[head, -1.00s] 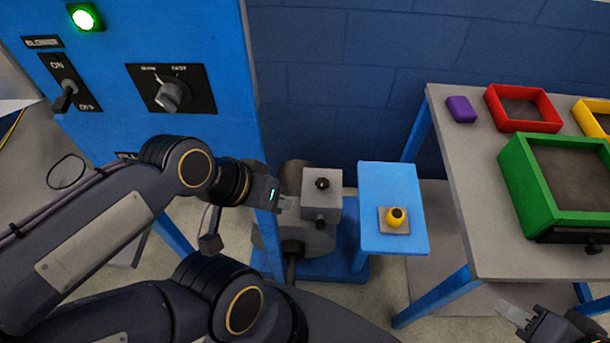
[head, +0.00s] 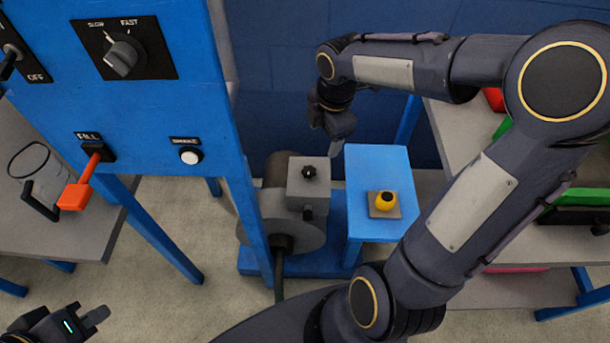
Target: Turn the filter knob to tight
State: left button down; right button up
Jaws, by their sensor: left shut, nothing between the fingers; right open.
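No label reading filter or tight shows, so I cannot tell for sure which knob is the filter knob. My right gripper (head: 333,130) is open, pointing down above and behind the black knob, apart from both knobs. Its fingers are hardly visible. My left gripper (head: 97,315) is shut and empty at the lower left, far from both knobs.
The blue panel at left carries a SLOW/FAST dial (head: 124,56), an orange FILL lever (head: 81,184) and a white button (head: 191,156). My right arm crosses the grey table (head: 450,135) at right.

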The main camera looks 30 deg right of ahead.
jog(key=w+d+f+n+g+b, duration=0.1)
jog(key=w+f+n+b, duration=0.1)
jog(key=w+f+n, duration=0.7)
jog(key=n+b, duration=0.2)
jog(key=n, duration=0.2)
send_over(309, 171)
notch_tip(309, 171, down, 10)
jog(key=shift+n+g, duration=0.4)
jog(key=shift+n, duration=0.2)
notch_tip(309, 171, down, 9)
jog(key=shift+d+f+b, duration=0.1)
jog(key=shift+b, duration=0.55)
pick_arm(q)
notch_tip(309, 171, down, 7)
jog(key=shift+s+a+r, duration=0.15)
jog(key=shift+r, duration=0.05)
pick_arm(e)
jog(key=c, duration=1)
